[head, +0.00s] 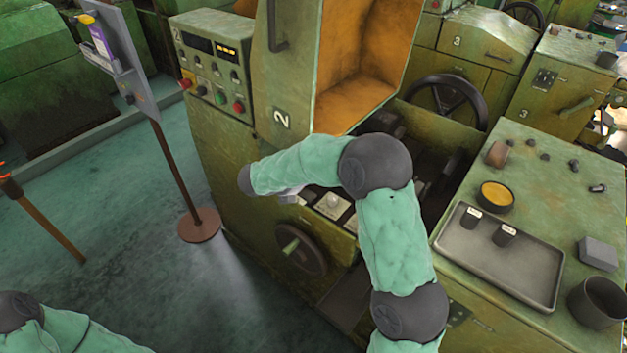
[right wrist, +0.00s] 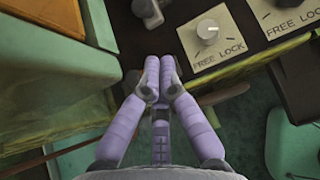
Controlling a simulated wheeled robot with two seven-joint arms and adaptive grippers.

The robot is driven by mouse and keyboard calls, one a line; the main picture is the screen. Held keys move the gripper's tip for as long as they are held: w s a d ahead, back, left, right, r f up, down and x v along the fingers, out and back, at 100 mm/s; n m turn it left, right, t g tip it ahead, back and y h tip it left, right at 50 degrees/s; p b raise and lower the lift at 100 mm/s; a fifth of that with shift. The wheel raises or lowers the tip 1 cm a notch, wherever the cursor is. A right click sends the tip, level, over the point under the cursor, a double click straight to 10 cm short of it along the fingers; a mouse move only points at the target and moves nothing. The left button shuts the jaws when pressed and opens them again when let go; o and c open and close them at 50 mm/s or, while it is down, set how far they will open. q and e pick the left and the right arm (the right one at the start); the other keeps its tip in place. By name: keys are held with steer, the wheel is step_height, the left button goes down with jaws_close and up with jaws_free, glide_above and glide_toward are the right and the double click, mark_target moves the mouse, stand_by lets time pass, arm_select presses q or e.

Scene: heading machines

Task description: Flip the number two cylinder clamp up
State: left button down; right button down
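The machine marked 2 (head: 283,119) stands in the middle of the head view with its cover raised. A pale FREE LOCK plate with a round knob (right wrist: 207,32) is up and right of my right fingers in the right wrist view; a knob plate also shows in the head view (head: 333,205). I cannot tell which part is the number two cylinder clamp. My right gripper (right wrist: 160,65) has its fingertips together with nothing seen between them, below a small metal fitting (right wrist: 147,10). In the head view my right arm mostly hides it. My left gripper is out of view.
A handwheel with a green handle (head: 300,250) is on the machine's front. A second FREE LOCK plate (right wrist: 292,18) is at right. A grey tray (head: 480,268) with two dark pieces and a cup (head: 597,303) stand on the right bench.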

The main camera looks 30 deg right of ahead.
steer(key=shift+s+a+r, duration=0.2)
steer(key=shift+a+r, duration=0.15)
steer(key=shift+a, duration=0.1)
